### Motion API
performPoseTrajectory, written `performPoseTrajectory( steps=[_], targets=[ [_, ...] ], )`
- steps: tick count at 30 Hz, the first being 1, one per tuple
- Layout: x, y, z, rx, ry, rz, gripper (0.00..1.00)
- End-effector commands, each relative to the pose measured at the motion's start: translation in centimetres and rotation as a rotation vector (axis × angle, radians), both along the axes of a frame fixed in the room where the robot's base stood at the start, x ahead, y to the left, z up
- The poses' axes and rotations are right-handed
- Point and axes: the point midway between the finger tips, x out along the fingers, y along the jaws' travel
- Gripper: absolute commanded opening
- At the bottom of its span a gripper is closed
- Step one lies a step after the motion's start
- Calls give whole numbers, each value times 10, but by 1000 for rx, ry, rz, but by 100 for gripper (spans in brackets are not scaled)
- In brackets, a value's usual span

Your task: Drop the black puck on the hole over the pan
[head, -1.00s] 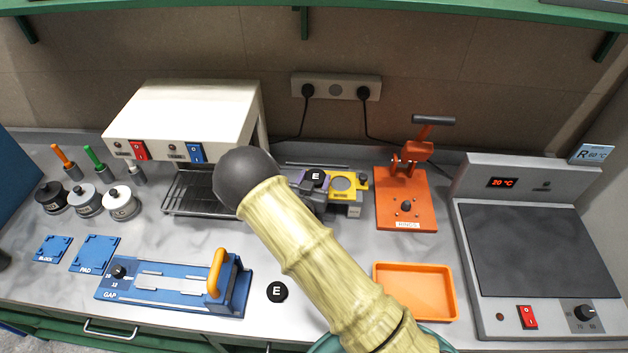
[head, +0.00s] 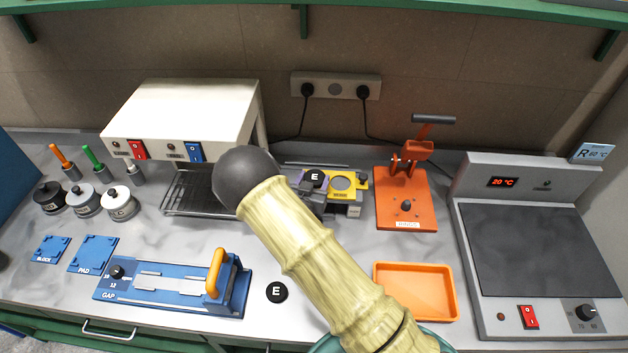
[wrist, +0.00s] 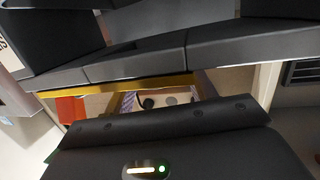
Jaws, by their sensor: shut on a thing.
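A black puck marked E (head: 316,176) is at the left end of a yellow plate (head: 362,183) in the head view. My gripper (head: 315,180) is mostly hidden behind my arm there; its purple-edged fingers appear shut on this puck. The plate has a round hole (head: 341,183) with a grey surface showing in it, just right of the puck. The pan under it cannot be made out clearly. The wrist view shows the dark gripper body and the yellow edge of the plate (wrist: 110,88); contact with the puck is unclear there.
A second black disc marked E (head: 277,292) lies on the bench in front. An orange press (head: 405,205) stands right of the plate, with an orange tray (head: 415,268) nearer. A white-topped oven (head: 185,110) is left. A blue gap gauge (head: 175,280) sits front left.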

Motion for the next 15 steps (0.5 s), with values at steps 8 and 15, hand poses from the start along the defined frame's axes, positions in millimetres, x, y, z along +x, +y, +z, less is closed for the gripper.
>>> performPoseTrajectory(
  steps=[8, 15],
  targets=[
    [0, -1, 0, 0, -1, -1, 74],
    [1, -1, 0, 0, 0, -2, 81]
  ],
)
